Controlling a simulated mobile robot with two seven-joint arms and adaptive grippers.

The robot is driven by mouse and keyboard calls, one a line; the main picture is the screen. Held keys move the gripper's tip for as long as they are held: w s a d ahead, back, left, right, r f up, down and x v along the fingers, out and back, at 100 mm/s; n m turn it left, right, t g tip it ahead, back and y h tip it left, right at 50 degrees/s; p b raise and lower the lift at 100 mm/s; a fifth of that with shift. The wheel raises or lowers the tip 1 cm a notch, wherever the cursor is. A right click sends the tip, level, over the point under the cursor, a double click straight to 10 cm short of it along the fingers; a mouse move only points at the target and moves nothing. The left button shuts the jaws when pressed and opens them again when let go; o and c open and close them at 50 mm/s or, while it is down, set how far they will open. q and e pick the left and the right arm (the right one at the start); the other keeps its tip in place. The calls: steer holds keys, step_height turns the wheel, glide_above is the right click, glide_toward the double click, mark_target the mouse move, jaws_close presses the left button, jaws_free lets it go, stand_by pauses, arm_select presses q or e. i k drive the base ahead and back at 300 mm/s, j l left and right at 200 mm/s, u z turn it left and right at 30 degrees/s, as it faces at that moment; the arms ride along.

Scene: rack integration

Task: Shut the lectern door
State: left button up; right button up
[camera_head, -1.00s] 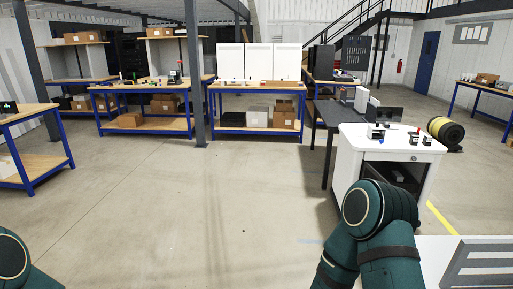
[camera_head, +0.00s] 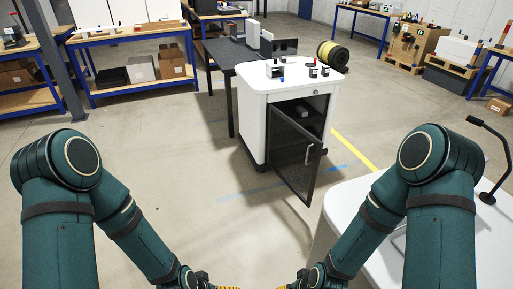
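The lectern (camera_head: 254,121) is a white cabinet near the middle of the head view, with small parts on its top. Its dark door (camera_head: 283,150) stands open, swung out toward me, with a light vertical handle (camera_head: 308,154) near its free edge. The dark inside of the lectern shows to the right of the door, with something light on a shelf. My two green arms come in from the lower left and lower right and reach toward the bottom middle. Both grippers are at or below the bottom edge, so their fingers are not visible. Both arms are well short of the door.
A dark table (camera_head: 222,54) adjoins the lectern at the back left. A white table (camera_head: 345,205) with a black stand (camera_head: 489,197) is at the lower right. A yellow-black reel (camera_head: 332,56) lies behind the lectern. Floor in front and left is clear.

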mark_target(273, 109)
steer(key=i+j+z, duration=0.1)
steer(key=i+z, duration=0.25)
steer(key=i, duration=0.15)
steer(key=i+j, duration=0.45)
steer(key=i, duration=0.15)
steer(key=i+j, duration=0.85)
steer(key=i, duration=0.3)
steer(key=i+j+z, duration=0.3)
steer(key=i+j, duration=0.5)
steer(key=z, duration=1.2)
